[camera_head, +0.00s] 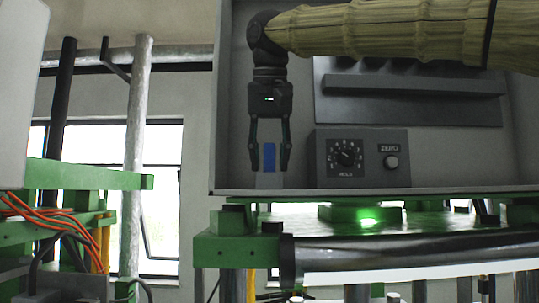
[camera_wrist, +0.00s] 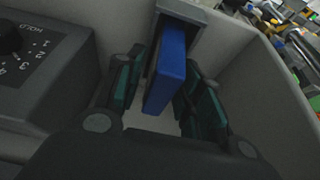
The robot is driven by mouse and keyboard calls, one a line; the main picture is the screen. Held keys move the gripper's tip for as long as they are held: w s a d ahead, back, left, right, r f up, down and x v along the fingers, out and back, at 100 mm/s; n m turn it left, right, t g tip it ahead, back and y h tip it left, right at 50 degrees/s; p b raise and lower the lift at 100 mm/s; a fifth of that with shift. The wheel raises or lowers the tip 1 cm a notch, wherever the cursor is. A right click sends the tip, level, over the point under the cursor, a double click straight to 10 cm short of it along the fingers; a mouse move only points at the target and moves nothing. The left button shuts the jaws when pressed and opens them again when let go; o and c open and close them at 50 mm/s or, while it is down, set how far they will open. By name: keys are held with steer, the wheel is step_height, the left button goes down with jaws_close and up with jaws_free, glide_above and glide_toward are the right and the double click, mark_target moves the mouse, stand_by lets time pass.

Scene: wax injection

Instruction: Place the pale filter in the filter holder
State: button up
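A blue block (camera_head: 270,154) stands upright in a small grey holder (camera_head: 269,181) at the left of the grey bay. My gripper (camera_head: 270,168) points down from above, with one finger on each side of the blue block. Gaps show between the fingers and the block, so the gripper is open. In the wrist view, the blue block (camera_wrist: 167,72) is between the dark green finger pads (camera_wrist: 163,95), and the grey holder (camera_wrist: 190,12) is behind its top end. I see no clearly pale filter in either view; the blue block is the only filter-like piece.
A control box with a HOLD dial (camera_head: 346,156) and a ZERO knob (camera_head: 391,162) stands close right of my gripper. The bay's left wall (camera_head: 226,100) is close on the other side. Green framework (camera_head: 240,250) lies below the bay.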

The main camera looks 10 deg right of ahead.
mark_target(269, 172)
steer(key=shift+a, duration=0.1)
steer(key=b+v, duration=0.2)
steer(key=v, duration=1)
steer(key=shift+r, duration=0.1)
